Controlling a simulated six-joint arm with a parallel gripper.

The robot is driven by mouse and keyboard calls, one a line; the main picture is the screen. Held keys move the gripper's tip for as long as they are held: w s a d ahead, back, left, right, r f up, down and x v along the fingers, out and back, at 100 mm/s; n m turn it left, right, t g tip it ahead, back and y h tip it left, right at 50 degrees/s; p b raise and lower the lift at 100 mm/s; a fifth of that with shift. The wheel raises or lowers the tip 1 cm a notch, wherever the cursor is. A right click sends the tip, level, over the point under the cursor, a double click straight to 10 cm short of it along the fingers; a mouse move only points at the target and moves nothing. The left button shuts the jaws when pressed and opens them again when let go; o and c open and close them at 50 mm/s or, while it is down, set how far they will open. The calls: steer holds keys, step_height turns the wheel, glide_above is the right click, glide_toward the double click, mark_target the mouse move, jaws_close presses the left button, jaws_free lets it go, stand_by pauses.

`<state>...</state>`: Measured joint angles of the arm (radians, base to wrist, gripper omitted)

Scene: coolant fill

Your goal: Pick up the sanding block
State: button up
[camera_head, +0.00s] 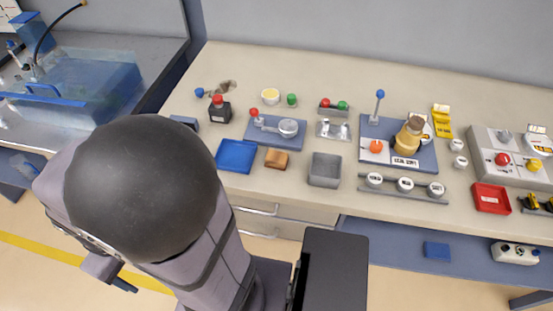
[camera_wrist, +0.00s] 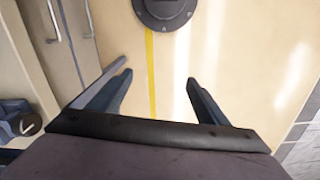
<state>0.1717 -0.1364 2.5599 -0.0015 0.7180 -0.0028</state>
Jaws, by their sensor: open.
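A small brown block (camera_head: 277,158), which looks like the sanding block, lies on the bench near its front edge, between a blue tray and a grey bin. My gripper is open and empty; in the wrist view its two fingers (camera_wrist: 158,78) are spread apart over the floor. In the head view most of my gripper is hidden behind my arm, with a dark fingertip (camera_head: 124,284) showing at lower left, off the bench and well left of the block. The block does not show in the wrist view.
The blue tray (camera_head: 236,156) is just left of the block and the grey bin (camera_head: 325,170) just right. Behind it stands a blue base with a metal cup (camera_head: 288,128). A red tray (camera_head: 490,198) is far right. Drawers (camera_head: 262,222) sit below the bench.

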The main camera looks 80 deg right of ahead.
steer(key=s+d+r+m, duration=0.1)
steer(key=s+d+m, duration=0.4)
steer(key=s+d, duration=0.2)
steer(key=s+d+m+h+b, duration=0.1)
steer(key=s+d+m, duration=0.4)
steer(key=s+d, duration=0.3)
steer(key=s+d+r+m+h, duration=0.1)
steer(key=s+d+m, duration=0.5)
steer(key=d, duration=0.5)
steer(key=shift+s+d+r+b, duration=0.2)
steer(key=shift+s+r+b, duration=0.1)
steer(key=shift+s, duration=0.4)
steer(key=h, duration=0.3)
glide_toward(276, 159)
steer(key=f, duration=0.1)
steer(key=shift+m, duration=0.4)
steer(key=shift+d+p+x, duration=0.2)
steer(key=shift+p+x, duration=0.35)
steer(key=shift+x, duration=3.35)
steer(key=shift+w+r, duration=0.1)
steer(key=shift+c, duration=0.6)
steer(key=c, duration=1)
